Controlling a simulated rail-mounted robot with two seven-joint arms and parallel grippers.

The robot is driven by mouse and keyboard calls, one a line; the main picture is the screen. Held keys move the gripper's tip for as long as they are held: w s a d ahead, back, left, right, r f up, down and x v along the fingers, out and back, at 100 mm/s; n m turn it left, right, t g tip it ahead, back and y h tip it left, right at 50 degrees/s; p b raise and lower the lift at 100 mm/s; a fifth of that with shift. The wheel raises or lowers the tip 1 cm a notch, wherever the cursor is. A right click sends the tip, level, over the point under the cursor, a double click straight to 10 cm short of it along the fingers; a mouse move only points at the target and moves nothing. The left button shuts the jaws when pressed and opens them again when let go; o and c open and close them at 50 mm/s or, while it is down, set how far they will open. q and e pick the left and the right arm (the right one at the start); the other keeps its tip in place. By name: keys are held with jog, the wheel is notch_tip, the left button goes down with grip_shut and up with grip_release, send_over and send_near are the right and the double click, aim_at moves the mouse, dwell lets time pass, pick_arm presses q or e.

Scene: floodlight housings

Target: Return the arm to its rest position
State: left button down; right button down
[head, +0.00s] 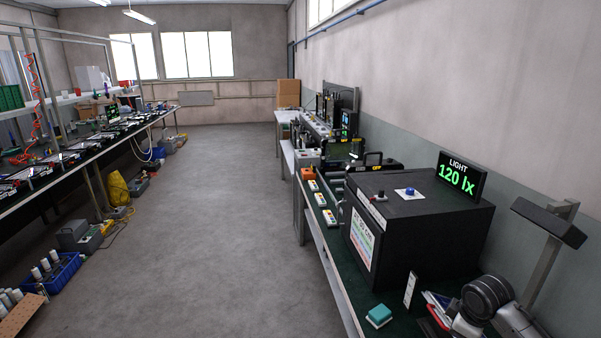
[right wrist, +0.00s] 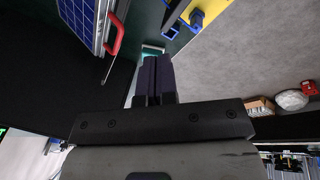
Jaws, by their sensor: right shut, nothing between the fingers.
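My right arm shows at the lower right of the head view, with a dark round joint (head: 487,297) and pale links over the right bench. In the right wrist view my right gripper (right wrist: 153,62) is shut, its dark fingers together with nothing between them. A teal block lies just beyond the fingertips in that view, partly hidden by them; I cannot tell if they touch. In the head view a teal block (head: 379,315) sits on the bench near its front edge. My left gripper is in neither view.
A black test box (head: 420,235) with a blue button (head: 409,191) and a "LIGHT 120 lx" display (head: 462,177) stands on the right bench. In the right wrist view a blue panel (right wrist: 80,15) and red handle (right wrist: 117,33) are close by. The floor aisle (head: 220,230) is clear.

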jog(key=w+a+r+m+t+h, duration=0.1)
jog(key=w+a+r+m+t, duration=0.1)
jog(key=a+r+t, duration=0.5)
jog(key=s+a+r+m+t, duration=0.1)
jog(key=s+a+m+t, duration=0.1)
jog(key=s+a, duration=0.8)
jog(key=s+a+f+m+g+y, duration=0.15)
jog(key=s+f+g, duration=0.25)
jog(key=s+f, duration=1)
jog(key=s+a+f+m+g, duration=0.15)
jog(key=s+f+g, duration=0.25)
jog(key=s+f, duration=1.05)
jog(key=w+r+p+v, duration=0.1)
jog(key=w+p+v, duration=0.1)
jog(key=p+v, duration=0.9)
jog(key=w+r+p+v, duration=0.1)
jog(key=w+p+v, duration=0.2)
jog(key=p+v, duration=0.7)
jog(key=w+p+v, duration=0.3)
jog(key=p+v, duration=0.8)
jog(key=v, duration=0.3)
jog(key=shift+a+r+p, duration=0.15)
jog(key=shift+r+p, duration=0.2)
jog(key=shift+r, duration=0.45)
